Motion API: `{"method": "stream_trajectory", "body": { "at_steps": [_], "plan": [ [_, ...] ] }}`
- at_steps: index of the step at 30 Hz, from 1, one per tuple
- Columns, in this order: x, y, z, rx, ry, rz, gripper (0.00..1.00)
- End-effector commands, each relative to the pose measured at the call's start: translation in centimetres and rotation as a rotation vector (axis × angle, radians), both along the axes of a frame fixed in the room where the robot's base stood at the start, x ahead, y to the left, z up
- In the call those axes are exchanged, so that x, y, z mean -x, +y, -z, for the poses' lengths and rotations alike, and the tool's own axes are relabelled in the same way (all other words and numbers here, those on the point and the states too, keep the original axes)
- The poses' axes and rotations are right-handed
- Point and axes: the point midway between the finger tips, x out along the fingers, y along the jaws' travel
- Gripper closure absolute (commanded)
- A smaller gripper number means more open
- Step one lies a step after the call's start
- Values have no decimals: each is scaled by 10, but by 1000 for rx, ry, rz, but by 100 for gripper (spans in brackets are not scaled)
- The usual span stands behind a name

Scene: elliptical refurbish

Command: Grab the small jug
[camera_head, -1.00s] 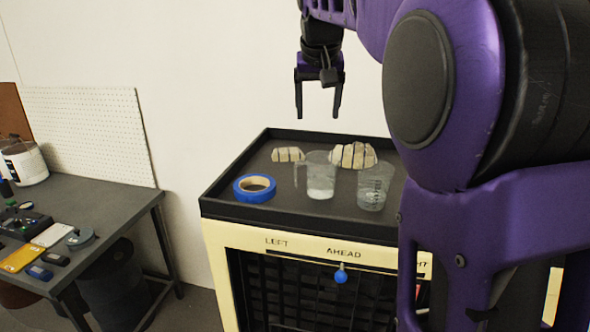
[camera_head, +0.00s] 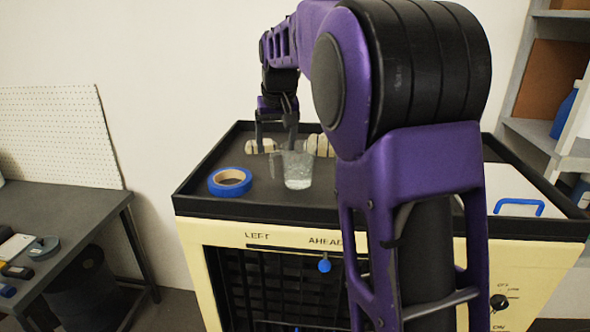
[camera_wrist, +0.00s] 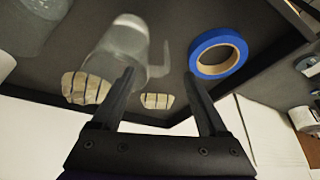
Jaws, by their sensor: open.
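A clear jug (camera_head: 298,172) stands upright on the black tray top of the cream cart in the head view, with its handle toward the left. In the wrist view the jug (camera_wrist: 125,45) lies beyond the left fingertip, its handle toward the gap between the fingers. My gripper (camera_head: 275,148) is open and empty, pointing down near the jug's handle side. Its two fingers (camera_wrist: 159,74) are apart in the wrist view. Whether a finger touches the jug cannot be told. A second clear vessel (camera_wrist: 38,10) shows at the wrist view's top left; my arm hides it in the head view.
Blue tape (camera_head: 230,190) lies left of the jug. Light block pieces (camera_head: 264,146) sit behind, in two groups, close to my fingers. The tray has a raised black rim (camera_head: 240,211). A grey workbench (camera_head: 65,220) stands left, shelves (camera_head: 560,160) at right.

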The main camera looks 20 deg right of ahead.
Motion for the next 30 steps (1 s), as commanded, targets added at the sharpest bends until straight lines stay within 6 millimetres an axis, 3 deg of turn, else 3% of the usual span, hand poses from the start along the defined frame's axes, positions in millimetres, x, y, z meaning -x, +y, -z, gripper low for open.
{"method": "stream_trajectory", "body": {
  "at_steps": [7,15,22,23,30],
  "plan": [
    [-5,-1,15,1,1,0,23],
    [-18,-2,50,1,1,0,23],
    [-20,-2,53,1,-1,1,23],
    [-20,-2,53,1,0,1,25],
    [-20,-2,53,0,-1,0,68]
  ]
}}
